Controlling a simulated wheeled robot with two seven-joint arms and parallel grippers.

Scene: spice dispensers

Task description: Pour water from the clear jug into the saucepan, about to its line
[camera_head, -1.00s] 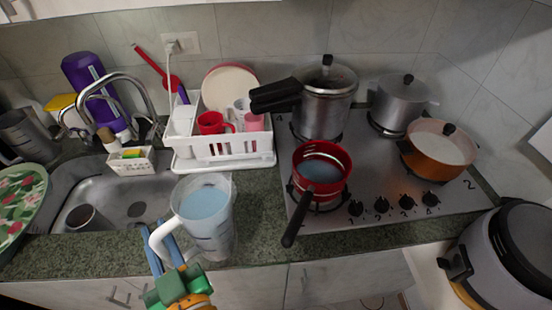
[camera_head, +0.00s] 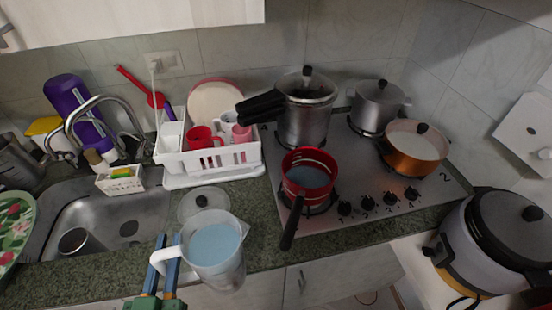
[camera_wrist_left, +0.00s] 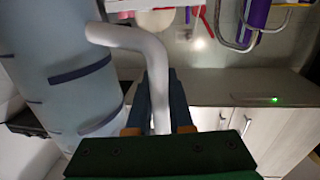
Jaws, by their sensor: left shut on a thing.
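The clear jug (camera_head: 228,272) holds pale blue water and has a white handle on its left. My left gripper (camera_head: 166,264) is shut on that handle. In the left wrist view, the fingers (camera_wrist_left: 160,100) close around the handle, and the jug (camera_wrist_left: 65,90) with dark marks fills the left side. The jug hangs in front of the counter edge, left of the saucepan and apart from it. The red saucepan (camera_head: 310,191) sits on the front left burner, its dark handle toward me. Its inside looks bluish grey at the bottom; the level against its line is unclear. My right gripper is not in view.
A lid with a black knob (camera_head: 203,204) lies on the counter behind the jug. A pressure cooker (camera_head: 305,122), a grey pot (camera_head: 376,108) and an orange pan (camera_head: 414,151) occupy the stove. A dish rack (camera_head: 212,162) stands behind the lid. A rice cooker (camera_head: 480,235) is at right.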

